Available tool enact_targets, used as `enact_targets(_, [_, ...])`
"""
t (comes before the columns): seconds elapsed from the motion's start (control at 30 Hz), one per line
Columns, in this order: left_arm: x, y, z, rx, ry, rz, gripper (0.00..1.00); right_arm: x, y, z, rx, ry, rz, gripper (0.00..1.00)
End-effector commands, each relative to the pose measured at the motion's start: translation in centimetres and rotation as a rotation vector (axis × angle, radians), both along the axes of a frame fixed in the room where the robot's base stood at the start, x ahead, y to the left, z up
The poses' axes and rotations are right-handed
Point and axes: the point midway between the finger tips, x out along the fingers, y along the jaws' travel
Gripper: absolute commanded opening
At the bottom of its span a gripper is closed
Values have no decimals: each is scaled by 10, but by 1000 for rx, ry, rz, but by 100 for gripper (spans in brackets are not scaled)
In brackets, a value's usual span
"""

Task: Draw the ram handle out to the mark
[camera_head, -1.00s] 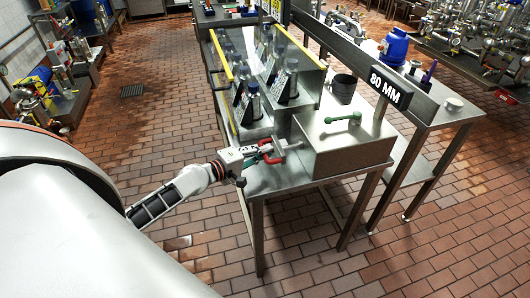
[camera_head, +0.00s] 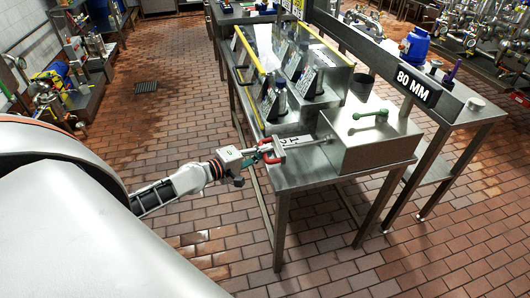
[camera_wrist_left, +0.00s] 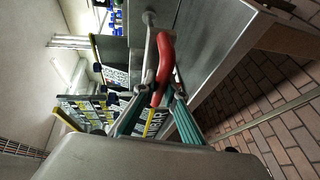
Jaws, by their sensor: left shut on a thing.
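The red ram handle (camera_head: 271,152) is at the end of a metal rod (camera_head: 317,143) that comes out of the side of a steel box (camera_head: 375,138). A pale plate with dark markings (camera_head: 297,141) lies along the rod, too small to read. My left gripper (camera_head: 257,156) is shut on the handle, with the arm reaching in from the left. In the left wrist view the red handle (camera_wrist_left: 165,62) shows between the teal fingers (camera_wrist_left: 155,112). My right gripper is not in view.
A black "80 MM" sign (camera_head: 417,85) stands behind the box, which has a green lever (camera_head: 370,115) on top. Numbered panels with bottles (camera_head: 277,95) and a yellow rail (camera_head: 250,50) are further back on the bench. The brick floor left of the bench is clear.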

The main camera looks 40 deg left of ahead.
Motion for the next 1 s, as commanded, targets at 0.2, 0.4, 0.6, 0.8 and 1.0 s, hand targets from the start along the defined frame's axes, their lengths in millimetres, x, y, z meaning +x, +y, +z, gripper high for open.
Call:
enact_targets(0.2, [-1, 0, -1, 1, 3, -1, 0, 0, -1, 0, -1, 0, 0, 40])
enact_targets(0.4, [0, 0, -1, 0, 2, -1, 29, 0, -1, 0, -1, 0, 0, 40])
enact_targets(0.6, [0, 0, -1, 0, 1, 0, 29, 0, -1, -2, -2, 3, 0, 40])
enact_targets(0.8, [-6, 2, 0, 2, 2, 0, 29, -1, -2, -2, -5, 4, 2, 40])
enact_targets(1.0, [-32, 10, 5, 6, 4, -2, 29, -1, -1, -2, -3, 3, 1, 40])
